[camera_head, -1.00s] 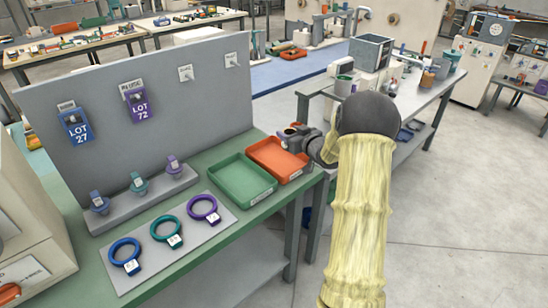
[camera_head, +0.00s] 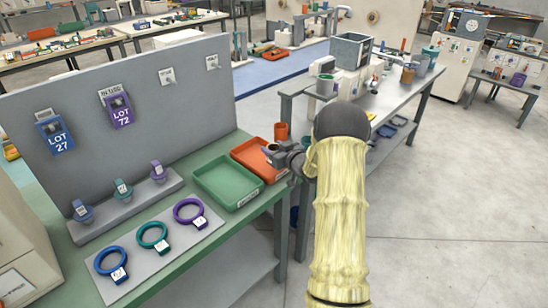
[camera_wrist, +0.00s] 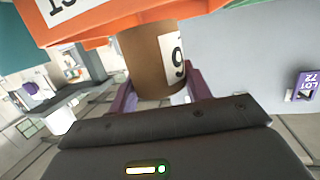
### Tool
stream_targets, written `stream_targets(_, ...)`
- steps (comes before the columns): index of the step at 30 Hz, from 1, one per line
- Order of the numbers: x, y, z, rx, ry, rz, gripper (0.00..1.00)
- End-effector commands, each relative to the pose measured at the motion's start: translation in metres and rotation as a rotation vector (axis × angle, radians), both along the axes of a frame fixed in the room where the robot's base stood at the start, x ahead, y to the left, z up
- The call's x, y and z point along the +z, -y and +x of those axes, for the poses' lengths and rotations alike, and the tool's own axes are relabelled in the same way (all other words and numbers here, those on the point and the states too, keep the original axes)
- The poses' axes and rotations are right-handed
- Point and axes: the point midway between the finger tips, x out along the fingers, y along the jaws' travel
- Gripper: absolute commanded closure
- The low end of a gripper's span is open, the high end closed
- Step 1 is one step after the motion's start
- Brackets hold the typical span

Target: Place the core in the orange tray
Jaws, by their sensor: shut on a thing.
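The core (camera_wrist: 150,60) is a brown cylinder with a white label in the wrist view, held between my fingers. My gripper (camera_head: 274,153) is shut on it at the right end of the orange tray (camera_head: 247,151) in the head view. The finger pads also show in the wrist view (camera_wrist: 158,92). The tray is shallow and stands on the green bench, and part of it is hidden by my gripper. In the wrist view the orange tray (camera_wrist: 100,22) lies beyond the core's far end. I cannot tell whether core and tray touch.
A green tray (camera_head: 228,184) stands left of the orange one. Blue, teal and purple rings (camera_head: 188,212) lie on a grey plate. A grey panel (camera_head: 185,100) with lot tags stands behind. An orange cylinder (camera_head: 281,130) shows behind the gripper. Another bench (camera_head: 400,115) is at right.

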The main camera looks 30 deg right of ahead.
Motion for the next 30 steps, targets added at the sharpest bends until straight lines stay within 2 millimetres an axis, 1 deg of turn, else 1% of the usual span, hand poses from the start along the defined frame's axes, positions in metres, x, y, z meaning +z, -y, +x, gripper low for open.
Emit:
stream_targets(3,-0.001,0.0,0.0,0.0,-0.001,0.0,0.73)
stream_targets(5,-0.005,0.0,0.0,0.0,-0.002,0.001,0.73)
stream_targets(9,-0.025,0.0,0.0,-0.001,-0.003,0.002,0.73)
stream_targets(12,-0.036,0.0,0.0,0.0,-0.002,0.001,0.73)
stream_targets(24,-0.041,0.0,0.0,0.0,0.0,0.0,0.73)
stream_targets(25,-0.041,0.0,0.0,0.0,-0.001,0.0,0.47)
stream_targets(27,-0.04,0.0,0.0,0.0,-0.001,0.0,0.34)
stream_targets(28,-0.04,0.0,0.0,0.0,-0.001,0.0,0.29)
stream_targets(30,-0.04,0.0,0.0,0.0,-0.001,0.0,0.29)
